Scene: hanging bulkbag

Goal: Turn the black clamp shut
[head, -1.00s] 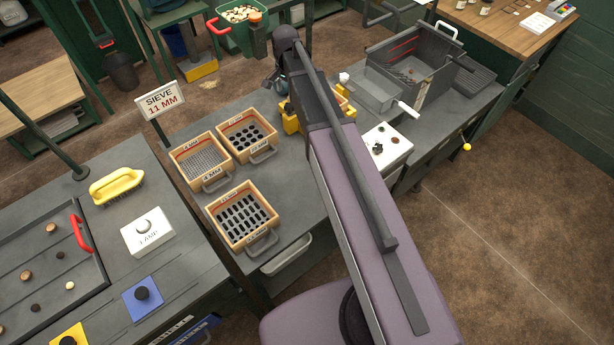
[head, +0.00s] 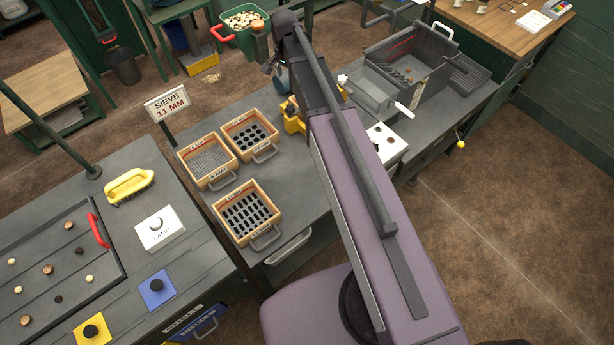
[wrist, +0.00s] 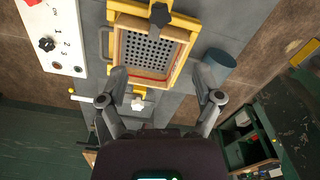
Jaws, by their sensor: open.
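In the wrist view, a black star-shaped clamp knob (wrist: 160,15) sits at the top middle, over the end of a yellow frame (wrist: 187,58). The frame holds a wooden sieve tray (wrist: 124,40) with a perforated grey mesh. My gripper (wrist: 160,76) is open and empty, its fingers spread on either side of the tray's near end in the picture, with the clamp beyond them. In the head view my arm covers most of the yellow frame (head: 293,118), and the clamp cannot be made out there.
A white panel (wrist: 62,22) with a black knob and numbers stands at the wrist view's left. A white knob (wrist: 138,103) lies below the tray; a blue-grey cup (wrist: 219,64) stands right. In the head view, three sieve boxes (head: 247,213) stand left of my arm.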

